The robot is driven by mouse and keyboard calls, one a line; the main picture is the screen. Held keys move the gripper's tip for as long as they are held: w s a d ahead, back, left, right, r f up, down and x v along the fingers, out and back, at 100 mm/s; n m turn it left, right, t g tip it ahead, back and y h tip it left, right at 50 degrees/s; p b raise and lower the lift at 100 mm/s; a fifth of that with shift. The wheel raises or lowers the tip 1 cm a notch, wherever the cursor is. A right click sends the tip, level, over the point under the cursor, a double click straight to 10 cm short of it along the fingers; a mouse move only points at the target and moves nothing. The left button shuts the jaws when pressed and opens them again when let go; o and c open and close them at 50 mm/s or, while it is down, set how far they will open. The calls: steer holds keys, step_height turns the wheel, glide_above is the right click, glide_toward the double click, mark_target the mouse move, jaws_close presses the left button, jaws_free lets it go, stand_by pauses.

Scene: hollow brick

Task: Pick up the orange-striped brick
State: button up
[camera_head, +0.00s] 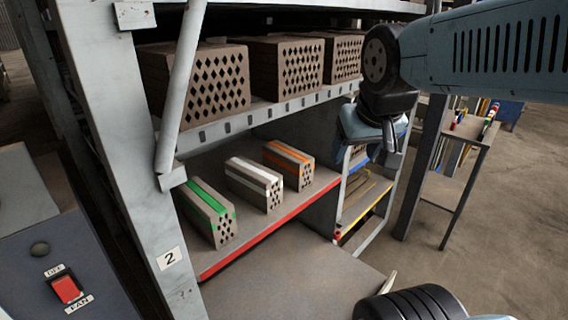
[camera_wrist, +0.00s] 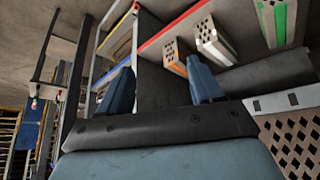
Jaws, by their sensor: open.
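The orange-striped brick (camera_head: 288,165) lies on the red-edged lower shelf, rightmost of three striped bricks. It is grey-brown with holes in its end face, and nothing grips it. In the wrist view the orange-striped brick (camera_wrist: 175,53) is partly hidden behind one finger. My gripper (camera_head: 374,146) is to the right of the brick and apart from it, near the rack's right side. In the wrist view my gripper (camera_wrist: 160,86) has its two blue fingers spread wide with nothing between them.
A white-striped brick (camera_head: 254,183) and a green-striped brick (camera_head: 207,212) lie left of it on the red-edged shelf (camera_head: 272,232). Large hollow bricks (camera_head: 285,68) fill the shelf above. A slanted brace (camera_head: 180,92) and rack post (camera_head: 118,150) stand at the left.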

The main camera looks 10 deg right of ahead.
steer(key=o, duration=0.6)
steer(key=w+d+t+h, duration=0.1)
steer(key=w+d, duration=0.1)
steer(key=w, duration=0.4)
steer(key=w+d+t+h, duration=0.1)
steer(key=w+d, duration=0.2)
steer(key=w, duration=0.3)
steer(key=shift+w+d+f+n+h, duration=0.3)
steer(key=shift+w, duration=0.1)
steer(key=shift+n+t, duration=0.6)
steer(key=shift+t, duration=0.3)
steer(key=w, duration=0.2)
steer(key=w+d+f, duration=0.1)
steer(key=w, duration=0.2)
steer(key=shift+w+d+f, duration=0.15)
steer(key=shift+w+d, duration=0.05)
steer(key=shift+w, duration=0.2)
steer(key=n+y, duration=0.5)
steer(key=y, duration=0.5)
glide_toward(290, 151)
steer(key=shift+t, duration=0.3)
steer(key=x, duration=0.9)
steer(key=shift+a+f, duration=0.35)
